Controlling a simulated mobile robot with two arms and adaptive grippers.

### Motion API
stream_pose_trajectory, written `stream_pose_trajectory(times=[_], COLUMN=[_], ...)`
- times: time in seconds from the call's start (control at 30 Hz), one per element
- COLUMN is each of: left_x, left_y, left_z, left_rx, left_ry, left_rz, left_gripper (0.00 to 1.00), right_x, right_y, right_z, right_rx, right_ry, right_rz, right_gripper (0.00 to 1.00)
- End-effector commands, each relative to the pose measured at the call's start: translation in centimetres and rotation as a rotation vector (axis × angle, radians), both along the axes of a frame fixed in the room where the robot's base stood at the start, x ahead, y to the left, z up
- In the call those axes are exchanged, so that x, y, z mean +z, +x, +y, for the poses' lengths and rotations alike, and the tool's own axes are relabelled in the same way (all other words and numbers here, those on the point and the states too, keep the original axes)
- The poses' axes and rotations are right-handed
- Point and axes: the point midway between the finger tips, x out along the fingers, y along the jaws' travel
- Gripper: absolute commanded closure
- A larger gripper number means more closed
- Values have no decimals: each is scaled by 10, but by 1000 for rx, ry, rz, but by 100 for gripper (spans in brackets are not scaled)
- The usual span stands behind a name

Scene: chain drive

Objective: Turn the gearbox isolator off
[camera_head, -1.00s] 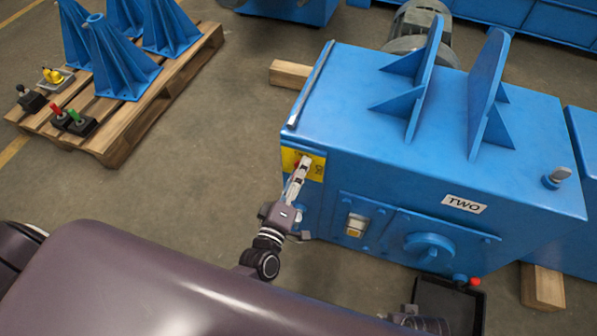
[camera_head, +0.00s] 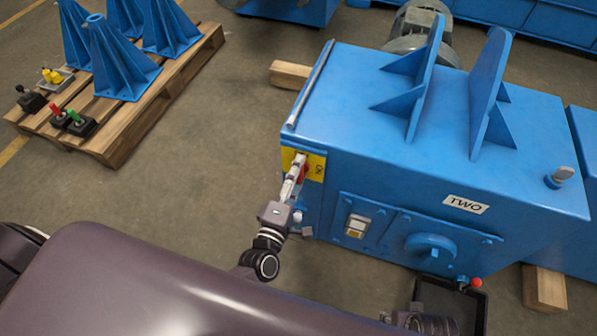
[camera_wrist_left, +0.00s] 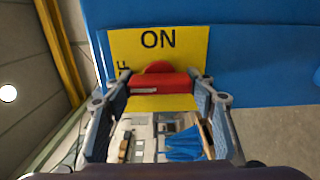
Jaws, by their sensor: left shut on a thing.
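The gearbox isolator is a red handle on a yellow plate (camera_head: 317,168) at the left end of the blue gearbox housing (camera_head: 440,130). In the left wrist view the red handle (camera_wrist_left: 160,82) lies crosswise between the finger pads. The plate reads "ON" (camera_wrist_left: 158,39) above the handle; a partial "F" (camera_wrist_left: 123,67) shows at its left. My left gripper (camera_head: 299,160) is shut on the handle, and its fingers partly hide handle and plate in the head view. The fingers of my right gripper are not visible.
A wooden pallet (camera_head: 115,150) with blue stands and small levers is at the upper left.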

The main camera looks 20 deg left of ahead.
Motion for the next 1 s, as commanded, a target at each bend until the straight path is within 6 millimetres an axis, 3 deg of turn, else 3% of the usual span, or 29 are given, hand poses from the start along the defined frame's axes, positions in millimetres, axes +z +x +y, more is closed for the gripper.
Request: stream_pose_trajectory(times=[0.17,0.2,0.33,0.67,0.87,1.0], left_x=[-1,-1,-1,-1,-1,-2], left_y=[0,0,0,-3,-30,-61], left_z=[0,0,0,0,1,2], left_rx=[1,1,1,0,0,-1], left_ry=[-5,-5,-3,-2,-2,-1], left_rz=[2,2,2,2,4,6], left_gripper=[73,44,30,30,30,30], right_x=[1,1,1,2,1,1], right_y=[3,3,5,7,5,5], right_z=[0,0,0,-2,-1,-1], right_rx=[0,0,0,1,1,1], right_ry=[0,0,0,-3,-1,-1], right_rz=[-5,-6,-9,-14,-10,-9], right_gripper=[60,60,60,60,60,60])
